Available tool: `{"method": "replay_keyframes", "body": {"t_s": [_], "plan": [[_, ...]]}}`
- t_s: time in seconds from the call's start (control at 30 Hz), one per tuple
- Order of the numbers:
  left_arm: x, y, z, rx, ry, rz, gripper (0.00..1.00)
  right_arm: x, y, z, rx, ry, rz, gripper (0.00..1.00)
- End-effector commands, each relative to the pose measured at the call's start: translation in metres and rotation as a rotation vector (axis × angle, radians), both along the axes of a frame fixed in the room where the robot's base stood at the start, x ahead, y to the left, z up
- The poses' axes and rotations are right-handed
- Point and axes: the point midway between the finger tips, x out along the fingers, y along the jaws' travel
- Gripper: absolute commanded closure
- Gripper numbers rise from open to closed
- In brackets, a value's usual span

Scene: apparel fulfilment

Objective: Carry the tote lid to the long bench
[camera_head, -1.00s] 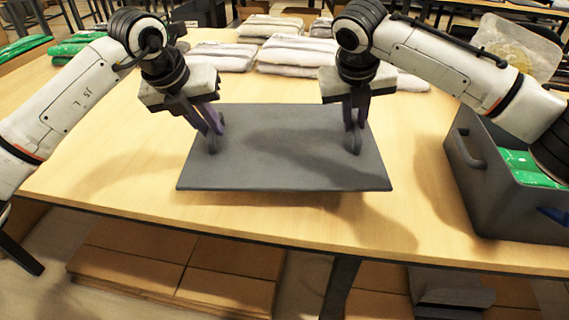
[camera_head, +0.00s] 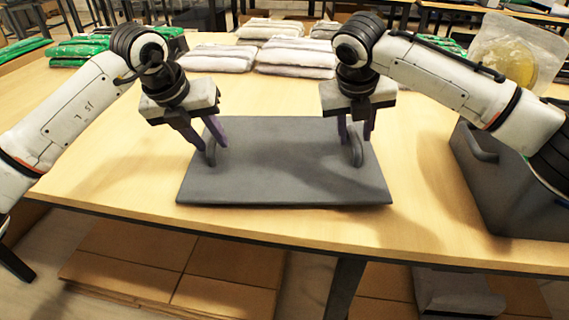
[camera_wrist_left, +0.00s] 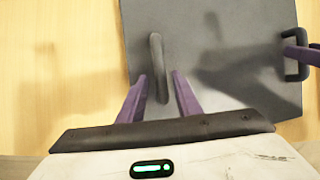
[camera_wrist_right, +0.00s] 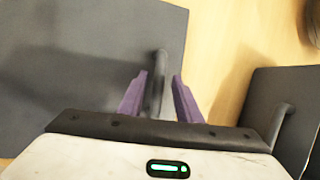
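The tote lid (camera_head: 285,165) is a flat dark grey panel with an upright loop handle near each short end. It appears to lie flat on the light wooden table (camera_head: 110,180). My left gripper (camera_head: 207,150) is open, its purple fingers apart on either side of the left handle (camera_wrist_left: 157,65). My right gripper (camera_head: 356,138) is open, with its fingers on either side of the right handle (camera_wrist_right: 158,75). In both wrist views gaps show between the fingers and the handles. I cannot tell which table the task calls the long bench.
A grey tote (camera_head: 500,195) stands to the right, partly behind my right arm. White wrapped packs (camera_head: 295,55) lie behind the lid, and green packs (camera_head: 85,50) lie at the back left. Bare table shows on both sides of the lid. Cardboard boxes (camera_head: 170,265) sit below the table.

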Motion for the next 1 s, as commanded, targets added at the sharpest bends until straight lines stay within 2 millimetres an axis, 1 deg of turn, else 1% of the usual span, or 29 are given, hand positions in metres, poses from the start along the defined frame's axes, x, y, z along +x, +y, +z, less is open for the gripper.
{"method": "replay_keyframes", "body": {"t_s": [0.27,0.37,0.47,0.8,0.9,1.0], "plan": [[0.0,-0.001,0.002,-0.002,-0.001,-0.003,0.68,0.0,0.001,0.001,0.002,-0.001,0.003,0.68],[-0.002,0.0,0.006,-0.003,-0.002,-0.003,0.68,0.0,0.002,0.001,0.002,-0.001,0.003,0.68],[-0.006,0.003,0.018,-0.004,-0.004,-0.002,0.68,0.0,0.002,0.001,0.002,-0.001,0.003,0.68],[-0.032,0.018,0.083,-0.002,-0.005,-0.002,0.68,0.0,0.002,0.001,0.003,-0.001,0.004,0.68],[-0.038,0.021,0.096,-0.002,-0.003,-0.001,0.68,0.0,0.002,0.001,0.003,-0.001,0.004,0.68],[-0.042,0.023,0.105,-0.001,-0.002,-0.001,0.68,0.0,0.002,0.001,0.003,-0.001,0.004,0.68]]}}
